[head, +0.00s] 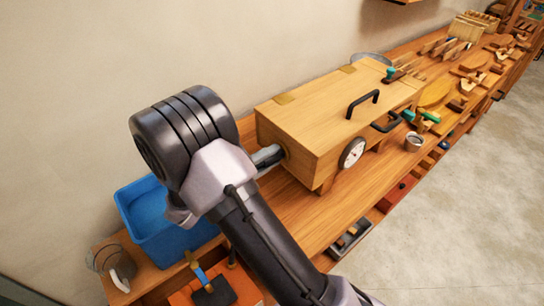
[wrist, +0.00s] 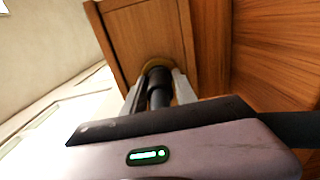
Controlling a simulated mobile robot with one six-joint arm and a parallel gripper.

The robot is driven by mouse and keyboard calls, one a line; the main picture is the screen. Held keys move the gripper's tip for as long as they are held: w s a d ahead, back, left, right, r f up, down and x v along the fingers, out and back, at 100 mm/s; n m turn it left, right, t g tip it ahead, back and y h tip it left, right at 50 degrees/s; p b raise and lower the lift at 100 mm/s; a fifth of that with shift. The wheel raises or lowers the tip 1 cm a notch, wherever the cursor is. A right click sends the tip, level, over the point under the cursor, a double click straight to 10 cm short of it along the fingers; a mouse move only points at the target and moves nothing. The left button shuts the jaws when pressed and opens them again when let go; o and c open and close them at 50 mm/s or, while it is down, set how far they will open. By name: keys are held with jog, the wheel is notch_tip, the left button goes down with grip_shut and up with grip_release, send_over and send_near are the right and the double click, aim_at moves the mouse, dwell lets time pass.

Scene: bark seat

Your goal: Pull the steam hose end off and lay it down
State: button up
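The steam box (head: 318,118) is a long pale wooden box with black handles, lying on the workbench. In the wrist view its end face (wrist: 146,38) is straight ahead, with a brass-coloured ring (wrist: 155,66) around a port. The black steam hose end (wrist: 158,78) sits at this ring. My gripper (wrist: 161,84) has one grey finger on each side of the hose end, with no clear gap, so it looks shut on it. In the head view my gripper (head: 268,157) is at the box's near end, and my arm hides the hose.
A blue bin (head: 150,220) stands at the left end of the workbench (head: 335,210). A round dial (head: 352,152) is on the box's front. A grey cup (head: 413,141), wooden pieces and tools lie further right. Bare bench lies in front of the box.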

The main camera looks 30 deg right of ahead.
aim_at(262, 163)
grip_shut()
jog(key=shift+a, duration=0.1)
jog(key=shift+s+a+p, duration=0.1)
jog(key=shift+s+a, duration=0.1)
jog(key=shift+a, duration=0.75)
jog(key=shift+s+a+p, duration=0.1)
jog(key=shift+s+a, duration=0.05)
jog(key=shift+a, duration=0.8)
jog(key=shift+s+a+p, duration=0.1)
jog(key=shift+s+a, duration=0.1)
jog(key=shift+a, duration=0.75)
